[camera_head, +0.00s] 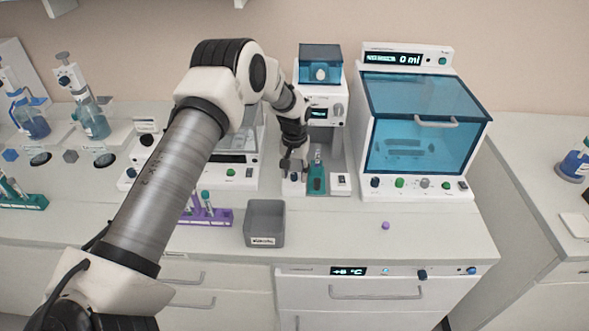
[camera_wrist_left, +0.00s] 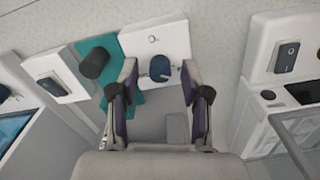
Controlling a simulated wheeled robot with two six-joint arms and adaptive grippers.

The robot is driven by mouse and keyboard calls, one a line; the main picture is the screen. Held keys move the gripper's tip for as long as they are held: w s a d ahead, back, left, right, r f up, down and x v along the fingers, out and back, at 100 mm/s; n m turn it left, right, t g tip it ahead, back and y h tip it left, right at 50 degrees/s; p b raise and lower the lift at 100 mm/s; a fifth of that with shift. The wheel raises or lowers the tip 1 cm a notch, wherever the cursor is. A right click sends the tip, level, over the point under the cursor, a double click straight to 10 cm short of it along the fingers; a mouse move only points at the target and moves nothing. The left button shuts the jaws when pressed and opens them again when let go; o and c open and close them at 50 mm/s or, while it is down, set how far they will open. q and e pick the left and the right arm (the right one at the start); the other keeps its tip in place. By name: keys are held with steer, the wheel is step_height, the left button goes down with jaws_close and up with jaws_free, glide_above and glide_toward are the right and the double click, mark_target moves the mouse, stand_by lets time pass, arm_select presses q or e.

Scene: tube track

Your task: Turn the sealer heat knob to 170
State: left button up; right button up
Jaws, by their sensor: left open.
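The sealer, as far as I can tell, is the white machine (camera_head: 338,103) with a blue hood at the back centre. Its small display (camera_head: 319,113) is too small to read. My left gripper (camera_head: 294,172) points down at the left front of its base. In the left wrist view my left gripper (camera_wrist_left: 159,82) is open, with a dark blue knob (camera_wrist_left: 160,68) on a white panel (camera_wrist_left: 143,42) between its fingertips. I cannot tell whether the fingers touch the knob. No scale or number shows by it. My right gripper is not in view.
A teal block (camera_head: 317,182) stands right beside the gripper. A blue-windowed cabinet (camera_head: 461,186) with several knobs stands to the right. A grey bin (camera_head: 265,222) and a purple tube rack (camera_head: 217,217) are in front. The counter's front right is mostly clear, apart from a small purple item (camera_head: 385,225).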

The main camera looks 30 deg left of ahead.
arm_select(q)
steer(key=shift+w+f, duration=0.1)
jaws_close()
steer(key=shift+m+b, duration=0.3)
steer(key=shift+m, duration=0.1)
steer(key=shift+m+b, duration=0.45)
steer(key=shift+m, duration=0.35)
steer(key=m+b, duration=0.1)
steer(key=m, duration=0.1)
steer(key=shift+m, duration=0.3)
steer(key=m+b, duration=0.1)
steer(key=m, duration=0.2)
steer(key=shift+d+m, duration=0.1)
steer(key=shift+m, duration=0.2)
steer(key=shift+m+b, duration=0.3)
steer(key=shift+m, duration=1.3)
